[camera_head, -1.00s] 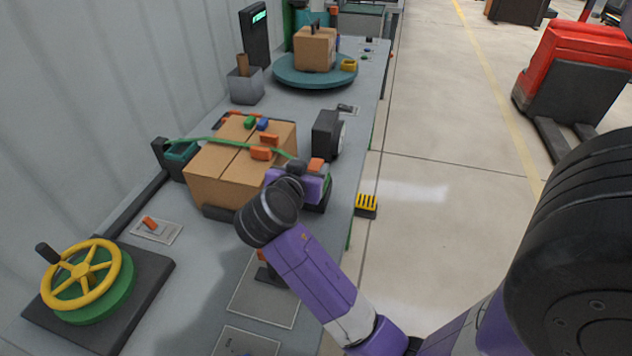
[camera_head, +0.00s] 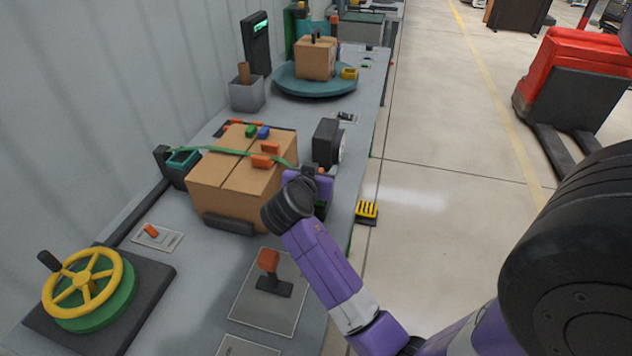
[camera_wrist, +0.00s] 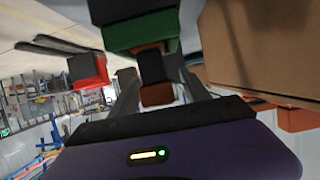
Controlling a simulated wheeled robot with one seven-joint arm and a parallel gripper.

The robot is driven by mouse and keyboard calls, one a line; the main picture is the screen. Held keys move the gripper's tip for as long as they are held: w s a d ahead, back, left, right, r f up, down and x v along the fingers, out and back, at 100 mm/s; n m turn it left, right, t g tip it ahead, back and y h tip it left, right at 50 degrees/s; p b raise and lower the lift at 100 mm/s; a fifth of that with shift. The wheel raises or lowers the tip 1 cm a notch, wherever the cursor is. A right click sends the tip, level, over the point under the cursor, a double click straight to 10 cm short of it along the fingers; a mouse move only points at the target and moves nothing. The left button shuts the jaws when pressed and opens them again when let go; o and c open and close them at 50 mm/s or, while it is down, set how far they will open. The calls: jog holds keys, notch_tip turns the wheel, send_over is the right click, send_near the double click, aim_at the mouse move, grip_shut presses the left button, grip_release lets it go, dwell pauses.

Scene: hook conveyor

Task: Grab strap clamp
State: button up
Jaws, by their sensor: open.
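A carton (camera_head: 235,190) on the bench has a green strap (camera_head: 220,151) across its top. The strap runs to the carton's right side, where a dark green clamp body (camera_head: 320,207) shows partly behind my gripper (camera_head: 323,174). In the wrist view the clamp appears as a black and green block (camera_wrist: 145,38) with a black stem and an orange-brown end piece (camera_wrist: 157,94). My gripper (camera_wrist: 158,97) is open, its fingers on either side of that end piece. I cannot tell whether they touch it. Most of the clamp is hidden in the head view.
A black round-faced device (camera_head: 328,143) stands close behind my gripper. An orange lever (camera_head: 268,262) rises from a plate in front. A yellow handwheel (camera_head: 83,283) is at left. A teal turntable (camera_head: 315,82) carries a box. A yellow pedal (camera_head: 367,210) sits beside the bench.

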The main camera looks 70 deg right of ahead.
grip_shut()
dwell(0.3)
